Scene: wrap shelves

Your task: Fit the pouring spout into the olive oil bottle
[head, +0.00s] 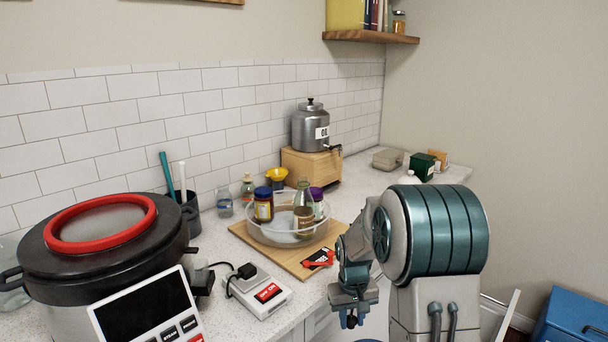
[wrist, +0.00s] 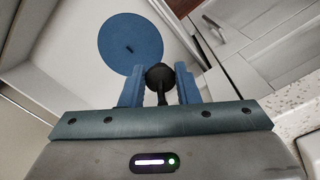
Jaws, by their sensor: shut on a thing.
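My gripper (wrist: 160,92) is shut on a small black piece with a rounded end and thin stem, which looks like the pouring spout (wrist: 159,76). In the head view my gripper (head: 351,312) hangs off the counter's front edge, with a dark bit at its tips. A greenish glass bottle with a tan label, likely the olive oil bottle (head: 303,215), stands upright in a clear round bowl (head: 262,234). The bottle is beyond my gripper, up and to the left. Its mouth is too small to make out. The bottle is outside the wrist view.
The bowl also holds a jar with a blue lid (head: 263,208) and a purple-lidded jar (head: 317,200). It stands on a wooden board (head: 288,257). A scale (head: 258,289) and a large cooker (head: 95,250) stand to the left. A blue disc (wrist: 130,42) lies below my gripper.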

